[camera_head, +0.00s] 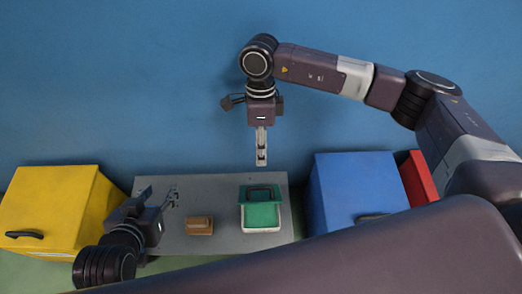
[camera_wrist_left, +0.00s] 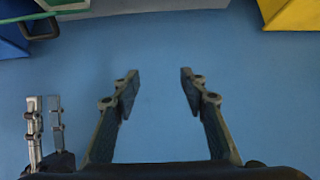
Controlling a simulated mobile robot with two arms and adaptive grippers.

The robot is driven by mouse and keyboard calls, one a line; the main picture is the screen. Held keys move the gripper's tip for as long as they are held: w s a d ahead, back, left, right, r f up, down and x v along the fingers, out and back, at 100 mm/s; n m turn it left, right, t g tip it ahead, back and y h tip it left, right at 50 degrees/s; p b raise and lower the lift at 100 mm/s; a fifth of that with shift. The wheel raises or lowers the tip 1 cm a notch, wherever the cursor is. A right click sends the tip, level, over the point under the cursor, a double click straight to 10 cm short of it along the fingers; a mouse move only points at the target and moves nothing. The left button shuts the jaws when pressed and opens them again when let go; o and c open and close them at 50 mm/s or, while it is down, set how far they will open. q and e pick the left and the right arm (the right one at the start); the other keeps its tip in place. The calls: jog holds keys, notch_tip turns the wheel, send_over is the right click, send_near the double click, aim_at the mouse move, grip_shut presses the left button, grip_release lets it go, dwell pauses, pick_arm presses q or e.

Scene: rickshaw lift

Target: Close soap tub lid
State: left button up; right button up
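The soap tub (camera_head: 262,229) is white and stands on the right part of the grey table in the head view. Its green lid (camera_head: 263,215) sits over it, with a darker green part rising at the back; I cannot tell its exact angle. My left gripper (camera_head: 172,196) is at the table's left side, left of the tub and apart from it. In the left wrist view this gripper (camera_wrist_left: 158,79) is open and empty. My right gripper (camera_head: 262,152) points down above and behind the tub, not touching it. Its two fingers (camera_wrist_left: 45,120) show apart in the left wrist view.
A brown block (camera_head: 199,226) lies on the grey table (camera_head: 222,187) between the left gripper and the tub. A yellow box (camera_head: 50,205) stands at left, a blue box (camera_head: 355,190) and a red box (camera_head: 419,176) at right. A blue wall (camera_head: 130,80) is behind.

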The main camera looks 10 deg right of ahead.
aim_at(260, 187)
jog(key=shift+n, duration=0.4)
jog(key=c, duration=0.5)
jog(key=shift+f+n, duration=0.1)
jog(key=shift+n, duration=0.5)
grip_shut()
pick_arm(q)
jog(key=s+a+f+g+y+p, duration=0.1)
jog(key=s+a+f+g, duration=0.1)
jog(key=s+f+g, duration=0.35)
jog(key=w+d+r+t+h+b, duration=0.1)
jog(key=w+d+r+t, duration=0.1)
jog(key=w+r+t, duration=0.4)
jog(key=shift+w+d+r, duration=0.25)
jog(key=shift+w+r, duration=0.1)
jog(key=shift+w, duration=0.05)
pick_arm(e)
notch_tip(260, 187, down, 12)
jog(key=s+a+n, duration=0.1)
jog(key=n, duration=1.5)
jog(key=shift+s+r, duration=0.25)
jog(key=shift+s, duration=0.15)
